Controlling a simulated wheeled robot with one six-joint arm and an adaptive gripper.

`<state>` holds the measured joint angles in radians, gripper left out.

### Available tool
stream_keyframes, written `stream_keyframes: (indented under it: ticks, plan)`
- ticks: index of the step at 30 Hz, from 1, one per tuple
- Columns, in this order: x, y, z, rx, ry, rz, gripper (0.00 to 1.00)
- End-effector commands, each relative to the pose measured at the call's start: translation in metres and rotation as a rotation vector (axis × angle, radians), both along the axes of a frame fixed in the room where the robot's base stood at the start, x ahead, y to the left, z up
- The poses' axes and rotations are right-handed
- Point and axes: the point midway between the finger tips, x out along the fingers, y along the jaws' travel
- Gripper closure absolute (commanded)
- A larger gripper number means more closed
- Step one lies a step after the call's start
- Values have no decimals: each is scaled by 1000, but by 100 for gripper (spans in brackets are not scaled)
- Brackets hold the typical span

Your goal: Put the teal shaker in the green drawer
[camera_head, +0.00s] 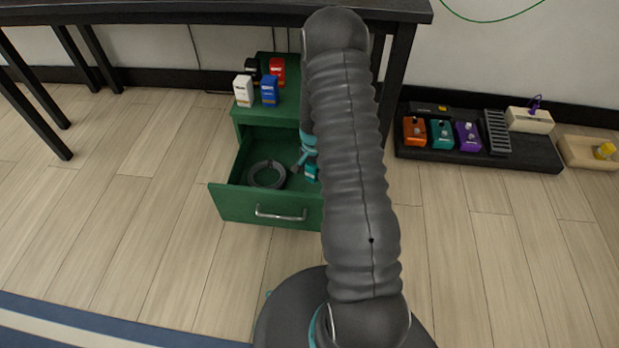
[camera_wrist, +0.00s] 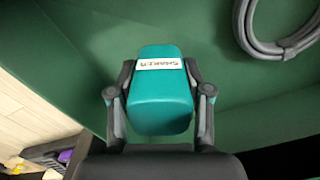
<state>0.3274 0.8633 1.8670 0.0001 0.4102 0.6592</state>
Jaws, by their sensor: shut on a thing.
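The teal shaker (camera_wrist: 160,100) is a rounded teal block with a white label reading SHAKER, large in the middle of the wrist view. My gripper (camera_wrist: 158,92) is shut on it, one finger on each side. In the head view a bit of the teal shaker (camera_head: 312,172) shows beside my gripper (camera_head: 303,160), over the right part of the open drawer. The green drawer (camera_head: 238,203) is pulled out of a green cabinet and has a silver handle. My arm hides its right side. I cannot tell whether the shaker touches the drawer floor.
A grey cable coil (camera_head: 267,174) lies in the drawer; it also shows in the wrist view (camera_wrist: 262,45). Several small boxes, including a blue one (camera_head: 269,91), stand on the cabinet (camera_head: 243,115). A black pedalboard (camera_head: 540,157) is to the right. A dark table (camera_head: 200,12) stands behind.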

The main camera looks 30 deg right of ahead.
Motion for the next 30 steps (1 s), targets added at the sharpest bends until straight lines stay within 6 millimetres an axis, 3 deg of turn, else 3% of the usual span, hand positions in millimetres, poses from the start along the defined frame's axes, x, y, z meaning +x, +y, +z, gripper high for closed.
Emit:
stream_keyframes:
  ticks: [8,16,28,29,30]
  plan:
    - [13,6,-13,1,1,0,94]
    - [13,6,-46,0,1,-1,94]
    - [13,6,-53,0,0,0,94]
    - [13,6,-52,0,0,0,48]
    - [13,6,-51,0,0,0,38]
